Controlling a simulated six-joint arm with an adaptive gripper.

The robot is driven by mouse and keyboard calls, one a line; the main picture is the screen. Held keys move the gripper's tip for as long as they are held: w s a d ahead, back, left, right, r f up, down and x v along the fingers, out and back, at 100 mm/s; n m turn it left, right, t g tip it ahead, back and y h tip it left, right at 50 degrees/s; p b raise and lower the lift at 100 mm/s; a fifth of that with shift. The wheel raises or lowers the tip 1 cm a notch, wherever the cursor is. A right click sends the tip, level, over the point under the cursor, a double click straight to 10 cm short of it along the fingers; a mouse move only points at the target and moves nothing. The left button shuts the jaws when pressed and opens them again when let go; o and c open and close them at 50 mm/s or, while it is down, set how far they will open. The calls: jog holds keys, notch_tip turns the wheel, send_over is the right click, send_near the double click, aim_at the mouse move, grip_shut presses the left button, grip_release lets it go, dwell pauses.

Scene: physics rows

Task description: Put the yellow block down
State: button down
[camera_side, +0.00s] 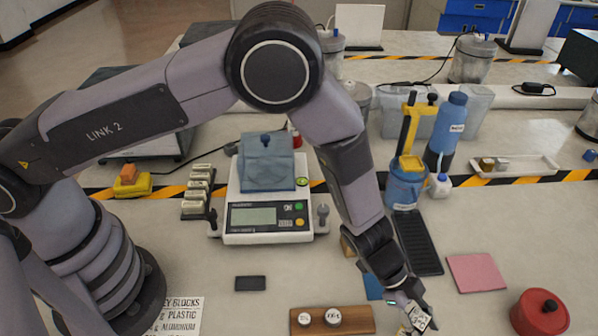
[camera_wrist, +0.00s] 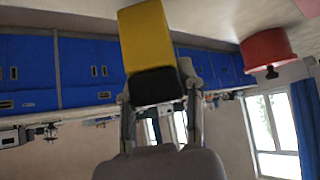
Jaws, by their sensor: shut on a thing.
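The yellow block (camera_wrist: 146,40) shows large in the wrist view, at the top centre, with a dark lower end towards my gripper. My gripper (camera_wrist: 158,98) is shut on it, with its fingers on either side of the dark part. In the side view my gripper (camera_side: 408,312) points down near the bottom edge, right of the wooden board. There the held block is mostly hidden or too small to make out, and a pale tag with writing shows at the fingertips. I cannot tell whether the block touches the table.
A wooden board (camera_side: 350,322) with metal weights lies just left of my gripper. A red lidded pot (camera_side: 540,315) stands to its right, also in the wrist view (camera_wrist: 267,48). A pink mat (camera_side: 476,273) and black tray (camera_side: 417,250) lie behind. A scale (camera_side: 268,237) stands further back.

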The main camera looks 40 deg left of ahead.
jog(key=shift+f, duration=0.65)
jog(key=shift+f, duration=0.1)
jog(key=c, duration=0.7)
grip_release()
